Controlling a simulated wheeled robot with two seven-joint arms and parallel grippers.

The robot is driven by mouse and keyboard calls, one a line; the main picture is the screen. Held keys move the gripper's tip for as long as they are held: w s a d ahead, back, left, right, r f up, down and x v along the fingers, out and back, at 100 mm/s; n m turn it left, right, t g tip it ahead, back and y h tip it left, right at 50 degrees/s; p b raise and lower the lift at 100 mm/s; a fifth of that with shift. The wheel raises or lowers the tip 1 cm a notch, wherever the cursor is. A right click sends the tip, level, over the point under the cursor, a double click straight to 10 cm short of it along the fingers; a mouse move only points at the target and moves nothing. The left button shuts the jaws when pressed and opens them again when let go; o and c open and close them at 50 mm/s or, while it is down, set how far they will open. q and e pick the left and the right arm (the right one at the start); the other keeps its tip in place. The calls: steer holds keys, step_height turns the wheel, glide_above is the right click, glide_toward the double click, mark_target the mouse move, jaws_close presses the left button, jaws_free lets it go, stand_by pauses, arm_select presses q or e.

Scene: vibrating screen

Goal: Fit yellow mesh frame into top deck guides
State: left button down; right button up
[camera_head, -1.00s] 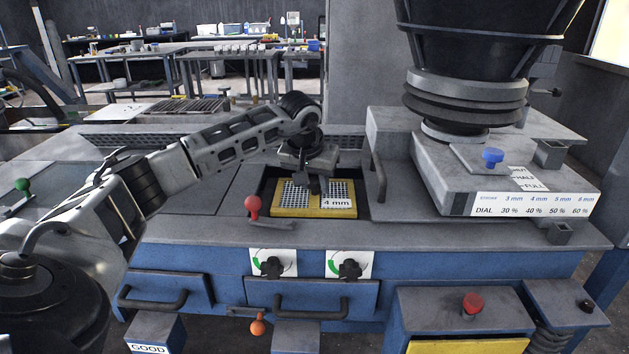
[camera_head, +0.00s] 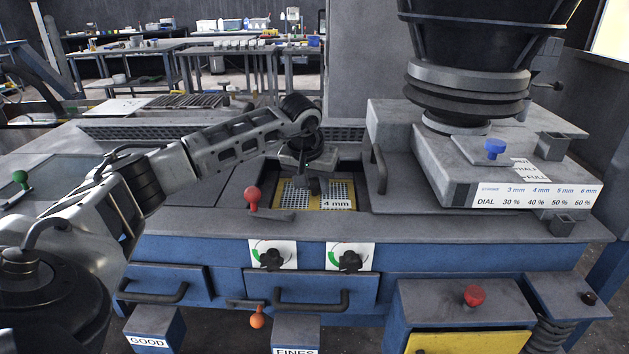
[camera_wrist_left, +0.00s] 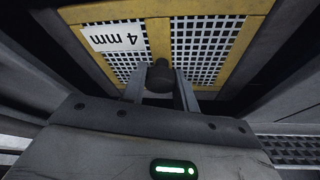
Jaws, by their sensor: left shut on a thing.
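The yellow mesh frame (camera_head: 293,193) with a white "4 mm" label lies inside the rectangular opening in the machine's deck. My left gripper (camera_head: 312,187) reaches down into the opening from above. In the left wrist view its two fingers are shut on a dark round knob (camera_wrist_left: 159,76) on the frame's middle bar; the yellow frame (camera_wrist_left: 160,38) fills the area beyond. The guides cannot be made out clearly in the dark opening. My right gripper is not in view.
A red-knobbed lever (camera_head: 253,196) stands just left of the opening. A large grey housing (camera_head: 425,165) with a handle stands close on the right, under a black hopper (camera_head: 480,40). The deck (camera_head: 210,215) left of the opening is mostly clear.

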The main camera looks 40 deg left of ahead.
arm_select(q)
steer(key=shift+f, duration=0.45)
steer(key=c, duration=1)
jaws_free()
steer(key=shift+r, duration=0.1)
steer(key=v, duration=1.6)
steer(key=shift+s, duration=0.15)
